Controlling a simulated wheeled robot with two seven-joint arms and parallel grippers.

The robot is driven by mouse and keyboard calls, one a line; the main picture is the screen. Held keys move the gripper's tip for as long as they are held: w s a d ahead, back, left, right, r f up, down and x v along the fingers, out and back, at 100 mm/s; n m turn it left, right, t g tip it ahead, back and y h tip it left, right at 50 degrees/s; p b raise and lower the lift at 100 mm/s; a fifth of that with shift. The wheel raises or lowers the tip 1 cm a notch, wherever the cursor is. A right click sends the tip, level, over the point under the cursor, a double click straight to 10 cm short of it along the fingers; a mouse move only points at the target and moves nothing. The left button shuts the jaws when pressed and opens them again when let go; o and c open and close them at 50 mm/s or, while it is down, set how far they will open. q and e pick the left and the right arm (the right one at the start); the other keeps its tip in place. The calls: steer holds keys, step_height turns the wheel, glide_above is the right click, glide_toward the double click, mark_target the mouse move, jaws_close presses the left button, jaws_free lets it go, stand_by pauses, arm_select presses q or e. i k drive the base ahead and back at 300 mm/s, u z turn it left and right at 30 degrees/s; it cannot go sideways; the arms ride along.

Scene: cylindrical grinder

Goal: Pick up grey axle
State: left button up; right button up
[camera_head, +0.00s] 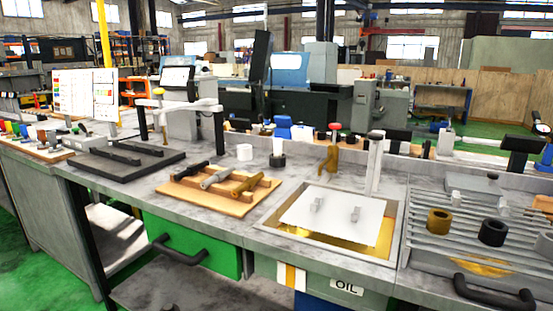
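The grey axle (216,178) lies on a wooden rack (190,197) near the middle of the bench. It is the middle one of three axles, between a black axle (189,172) on its left and a brass-coloured axle (248,184) on its right. Nothing of mine touches it. Neither of my grippers can be made out in the head view.
A black plate (110,170) and a white bar on dark posts (180,106) stand left of the rack. Right of it is a white plate (335,230) in a brass-coloured tray, with a thin upright post behind. Brass and black rings (492,233) sit on the right-hand grate.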

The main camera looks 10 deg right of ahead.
mark_target(219, 176)
steer(key=u, duration=1.7)
steer(key=i, duration=1.75)
steer(key=z, duration=1.3)
